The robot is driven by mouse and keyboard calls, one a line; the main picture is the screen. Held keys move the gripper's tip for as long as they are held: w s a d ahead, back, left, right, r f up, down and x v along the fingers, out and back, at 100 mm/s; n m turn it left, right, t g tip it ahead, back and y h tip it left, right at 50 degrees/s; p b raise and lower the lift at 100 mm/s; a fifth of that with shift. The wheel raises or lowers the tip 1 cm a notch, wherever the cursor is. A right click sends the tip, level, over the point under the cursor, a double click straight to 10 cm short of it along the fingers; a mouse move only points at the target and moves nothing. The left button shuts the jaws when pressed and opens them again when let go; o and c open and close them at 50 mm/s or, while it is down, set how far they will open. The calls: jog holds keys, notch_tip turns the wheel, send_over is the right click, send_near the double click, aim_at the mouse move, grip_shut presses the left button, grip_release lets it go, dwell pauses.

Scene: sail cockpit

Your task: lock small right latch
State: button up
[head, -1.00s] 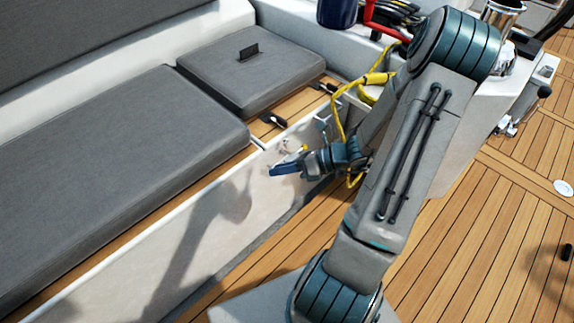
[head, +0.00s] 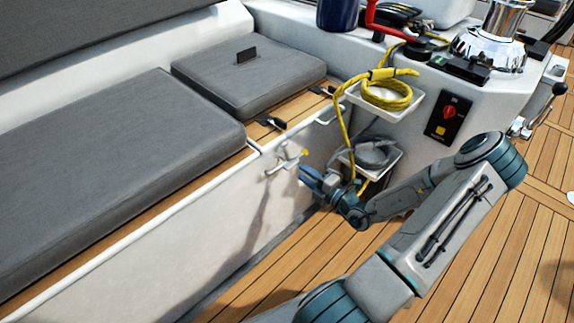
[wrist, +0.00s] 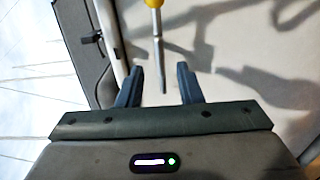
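Two small black latches sit on the teak strip in front of the small grey seat cushion (head: 245,72). The right latch (head: 322,91) is by the cushion's right front corner, and the left latch (head: 271,123) is by its left front corner. Whether either is locked is too small to tell. One black latch (wrist: 91,38) shows in the wrist view; I cannot tell which. My gripper (head: 306,178) is below the latches, in front of the white bench wall, apart from both.
A grey coil (head: 372,153) sits below. The teak floor (head: 515,240) is clear at right.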

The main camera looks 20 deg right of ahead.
aim_at(289, 161)
jog(key=b+x, duration=0.2)
jog(key=x, duration=0.5)
jog(key=shift+w+a+f, duration=0.15)
jog(key=shift+w, duration=0.1)
jog(key=shift+w+a+b, duration=0.15)
jog(key=shift+w+b, duration=0.15)
jog(key=shift+w, duration=0.15)
grip_shut()
